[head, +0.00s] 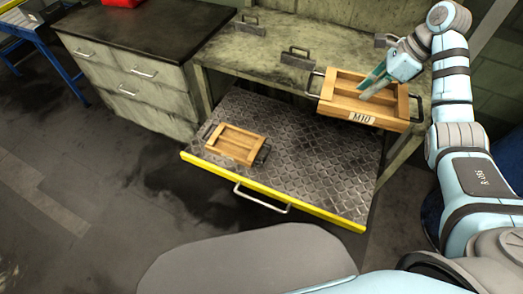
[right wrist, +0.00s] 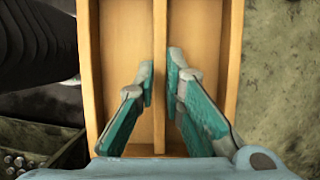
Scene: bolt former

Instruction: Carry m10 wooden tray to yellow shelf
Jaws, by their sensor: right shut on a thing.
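The M10 wooden tray (head: 345,110), with dark handles at its ends and an M10 label on its front, is at the upper right in the head view, at the front edge of the workbench top. My right gripper (head: 370,88) reaches down into it and is shut on its middle divider. In the right wrist view the gripper (right wrist: 160,80) has a teal finger on each side of the divider (right wrist: 159,125). I cannot tell whether the tray touches the bench. The yellow-edged pull-out shelf (head: 310,170), with a dark diamond-plate surface, is below. My left gripper is not in view.
A second, smaller wooden tray (head: 236,144) sits on the left part of the shelf. The shelf's middle and right are clear. Metal brackets (head: 297,58) stand on the bench top (head: 265,60). A drawer cabinet (head: 140,75) stands to the left.

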